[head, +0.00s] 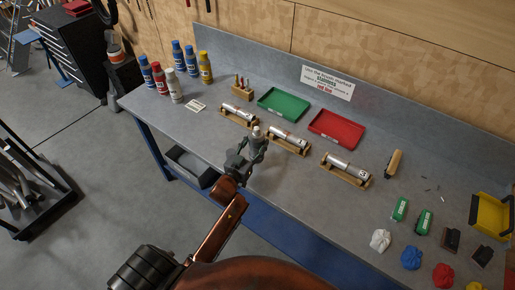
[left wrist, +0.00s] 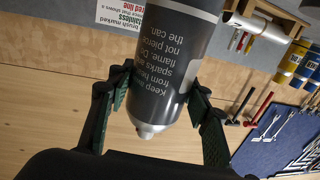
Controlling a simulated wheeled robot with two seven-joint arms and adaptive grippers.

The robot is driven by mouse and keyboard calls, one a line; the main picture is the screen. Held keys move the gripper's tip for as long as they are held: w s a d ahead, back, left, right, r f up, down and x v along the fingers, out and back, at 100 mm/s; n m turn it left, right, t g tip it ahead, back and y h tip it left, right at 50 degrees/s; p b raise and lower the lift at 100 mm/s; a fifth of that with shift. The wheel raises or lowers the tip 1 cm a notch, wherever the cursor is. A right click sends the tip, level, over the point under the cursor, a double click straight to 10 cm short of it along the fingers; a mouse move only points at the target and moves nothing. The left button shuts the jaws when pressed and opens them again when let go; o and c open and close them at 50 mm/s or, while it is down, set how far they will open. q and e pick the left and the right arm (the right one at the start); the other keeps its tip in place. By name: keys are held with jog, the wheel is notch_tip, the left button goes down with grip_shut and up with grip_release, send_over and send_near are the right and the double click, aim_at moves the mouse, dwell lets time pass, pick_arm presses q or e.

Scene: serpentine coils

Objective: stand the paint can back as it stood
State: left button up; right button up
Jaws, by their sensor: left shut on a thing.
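The grey can with printed warning text (left wrist: 170,50) is between the two fingers of my left gripper (left wrist: 155,105) in the left wrist view; its pale narrow tip points to the bottom of that picture. In the head view my left gripper (head: 256,146) is over the front part of the bench, shut on the can, with only a small pale part of it (head: 257,131) showing. The fingers and hand hide the rest, so its tilt and any contact with the bench are unclear. My right gripper is not in view.
Wooden cradles with silver cylinders (head: 238,113), (head: 289,139), (head: 347,169) stand close around. Several coloured bottles (head: 177,56) stand at the back left. Green (head: 284,104) and red (head: 337,128) trays lie behind. Bare bench lies between the white card (head: 196,105) and front edge.

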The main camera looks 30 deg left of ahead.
pick_arm(q)
jog(key=shift+w+a+f, duration=0.1)
jog(key=shift+w+f, duration=0.35)
jog(key=shift+f, duration=1.65)
jog(key=shift+w, duration=0.1)
jog(key=o, duration=1.4)
jog(key=shift+f, duration=0.15)
jog(key=shift+r, duration=0.2)
jog(key=s, duration=1.2)
jog(key=shift+d+b, duration=0.3)
jog(key=shift+d, duration=0.15)
